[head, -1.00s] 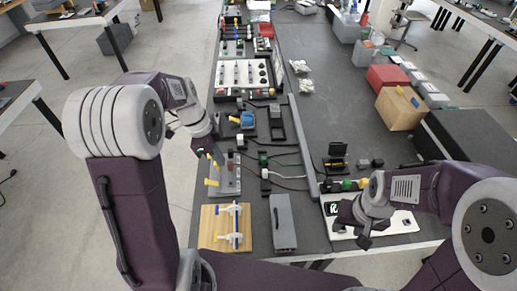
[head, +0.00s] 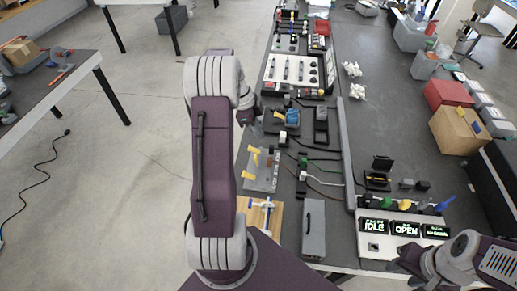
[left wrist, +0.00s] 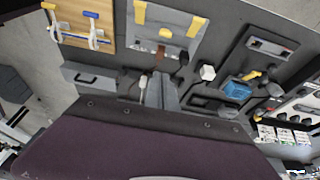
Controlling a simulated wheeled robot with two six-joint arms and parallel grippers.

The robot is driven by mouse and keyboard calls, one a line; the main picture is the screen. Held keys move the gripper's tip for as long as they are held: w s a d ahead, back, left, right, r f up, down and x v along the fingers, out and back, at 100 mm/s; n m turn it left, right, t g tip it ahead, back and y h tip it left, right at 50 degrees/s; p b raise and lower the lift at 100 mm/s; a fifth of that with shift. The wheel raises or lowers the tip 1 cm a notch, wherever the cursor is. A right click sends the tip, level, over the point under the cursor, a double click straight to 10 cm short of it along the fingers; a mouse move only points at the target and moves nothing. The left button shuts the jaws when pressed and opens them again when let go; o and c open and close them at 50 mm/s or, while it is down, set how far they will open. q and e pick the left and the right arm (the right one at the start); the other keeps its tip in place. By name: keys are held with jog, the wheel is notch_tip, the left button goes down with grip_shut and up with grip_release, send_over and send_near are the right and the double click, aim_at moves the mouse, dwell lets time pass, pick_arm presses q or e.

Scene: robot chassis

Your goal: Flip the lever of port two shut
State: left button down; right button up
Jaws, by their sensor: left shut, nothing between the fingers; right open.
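A grey panel (head: 262,181) with yellow levers stands at the left edge of the bench. Its yellow levers show in the head view (head: 253,152) and, in the left wrist view, as two, one on the left (left wrist: 140,12) and one on the right (left wrist: 195,27). Which one belongs to port two I cannot read. My left gripper (head: 256,119) is shut and empty, beyond the panel and apart from the levers; its fingers also show in the left wrist view (left wrist: 161,82). My right gripper (head: 402,262) is open by the front edge of the white display box (head: 375,241).
The display box reads "IDLE" and "OPEN" on two lit screens. A wooden board (head: 245,205) with white fittings and a blue handle lies nearer me, beside a grey box (head: 313,230). A blue-topped device (head: 293,117) stands beyond the panel. Cables cross the bench.

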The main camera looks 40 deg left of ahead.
pick_arm(q)
jog(key=p, duration=0.1)
send_over(258, 162)
jog(key=w+d, duration=0.1)
jog(key=d, duration=0.2)
jog(key=f, duration=0.9)
jog(key=shift+w+f, duration=0.15)
jog(key=shift+w, duration=0.05)
jog(key=a, duration=0.1)
jog(key=s+a+f, duration=0.1)
jog(key=a+f+p, duration=0.1)
jog(key=shift+s, duration=0.3)
jog(key=shift+f, duration=0.1)
